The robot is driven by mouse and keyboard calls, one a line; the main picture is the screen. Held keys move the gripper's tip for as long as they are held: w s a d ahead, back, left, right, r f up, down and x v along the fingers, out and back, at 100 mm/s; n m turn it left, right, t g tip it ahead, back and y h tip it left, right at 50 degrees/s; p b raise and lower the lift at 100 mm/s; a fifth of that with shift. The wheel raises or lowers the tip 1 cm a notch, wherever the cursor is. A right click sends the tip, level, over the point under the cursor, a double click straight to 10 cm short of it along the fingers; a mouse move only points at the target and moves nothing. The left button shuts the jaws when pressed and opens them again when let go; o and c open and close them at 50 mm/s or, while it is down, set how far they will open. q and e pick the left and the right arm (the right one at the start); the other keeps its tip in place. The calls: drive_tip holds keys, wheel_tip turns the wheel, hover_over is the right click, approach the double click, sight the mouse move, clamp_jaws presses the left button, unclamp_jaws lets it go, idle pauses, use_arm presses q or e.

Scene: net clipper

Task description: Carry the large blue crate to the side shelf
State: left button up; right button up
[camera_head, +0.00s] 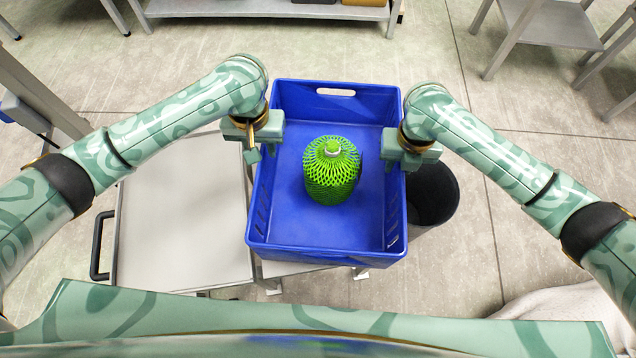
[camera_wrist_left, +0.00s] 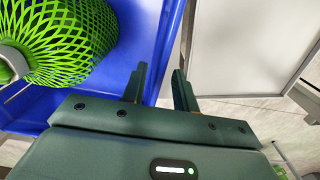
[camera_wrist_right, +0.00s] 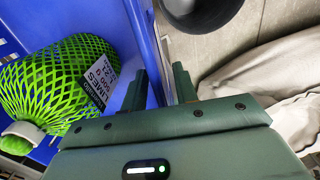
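The large blue crate (camera_head: 324,240) is in the middle of the head view, with a hand slot in its far wall. A green mesh net of fruit (camera_head: 332,175) with a labelled tag (camera_wrist_right: 98,78) lies inside. My left gripper (camera_head: 256,150) is at the crate's left wall, and in the left wrist view its fingers (camera_wrist_left: 160,88) straddle that wall. My right gripper (camera_head: 402,158) is at the right wall, its fingers (camera_wrist_right: 160,88) also on either side of it. A gap shows between wall and outer finger in both wrist views. The crate's underside is hidden.
A pale flat-topped cart (camera_head: 185,215) with a black handle stands left of the crate. A dark round bin (camera_head: 432,195) is close on the right. A shelf (camera_head: 265,8) stands at the far back and a grey table (camera_head: 552,25) at the far right. Open floor lies between.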

use_arm(q)
wheel_tip(320, 180, up, 6)
drive_tip(key=shift+r, duration=0.35)
use_arm(e)
wheel_tip(320, 180, up, 12)
idle(0.6)
